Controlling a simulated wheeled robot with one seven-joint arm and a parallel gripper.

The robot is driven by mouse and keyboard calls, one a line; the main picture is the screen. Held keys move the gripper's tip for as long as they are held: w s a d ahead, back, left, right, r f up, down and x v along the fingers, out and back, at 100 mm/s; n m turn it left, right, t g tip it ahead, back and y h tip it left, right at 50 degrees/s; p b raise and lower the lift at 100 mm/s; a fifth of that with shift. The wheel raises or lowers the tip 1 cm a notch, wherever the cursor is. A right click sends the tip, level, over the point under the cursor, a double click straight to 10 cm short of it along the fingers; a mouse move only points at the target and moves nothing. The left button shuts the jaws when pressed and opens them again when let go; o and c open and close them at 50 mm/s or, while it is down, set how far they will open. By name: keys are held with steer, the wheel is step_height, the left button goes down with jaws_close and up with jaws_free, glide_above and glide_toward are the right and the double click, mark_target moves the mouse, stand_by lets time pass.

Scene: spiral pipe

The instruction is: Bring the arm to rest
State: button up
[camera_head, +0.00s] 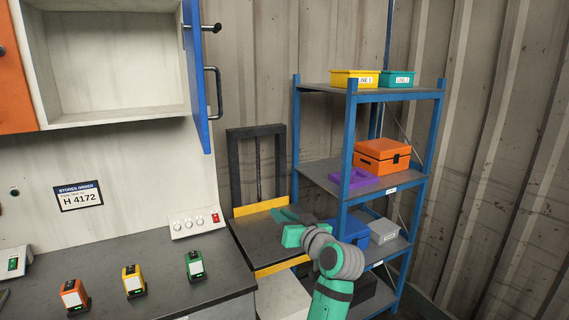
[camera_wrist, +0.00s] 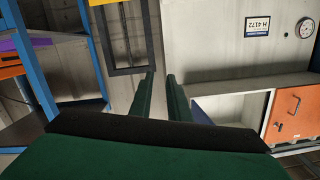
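My arm, green with grey joints, reaches up from the bottom of the head view and bends left. My gripper (camera_head: 284,214) is over the dark platform with yellow edges (camera_head: 250,238), between the counter and the blue shelf rack; its height above the platform is hard to judge. In the wrist view my gripper (camera_wrist: 161,78) shows two dark green fingers standing apart. Nothing is between them, and I see no object held.
The blue rack (camera_head: 350,150) stands close to the right of my arm, with bins and an orange case (camera_head: 382,156). The counter (camera_head: 130,275) at left carries orange, yellow and green devices. A blue cabinet door (camera_head: 197,80) hangs open above. A dark frame (camera_head: 235,170) rises behind the platform.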

steer(key=s+d+f+m+h, duration=0.15)
steer(key=s+f, duration=0.35)
steer(key=f, duration=0.5)
steer(key=s+d+f+m+h, duration=0.1)
steer(key=s+d+f+h, duration=0.2)
steer(key=f, duration=0.7)
steer(key=s+f+m+h, duration=0.1)
steer(key=s+f+h, duration=0.1)
steer(key=s+f, duration=0.65)
steer(key=s+f+h, duration=0.2)
steer(key=s+f, duration=0.9)
steer(key=s, duration=0.3)
steer(key=a+f+v, duration=0.1)
steer(key=v, duration=1.4)
steer(key=a+f+v, duration=0.1)
steer(key=a+v, duration=0.1)
steer(key=v, duration=1.3)
steer(key=shift+s+f+n+t, duration=0.35)
steer(key=shift+s+t, duration=0.05)
steer(key=shift+a, duration=0.1)
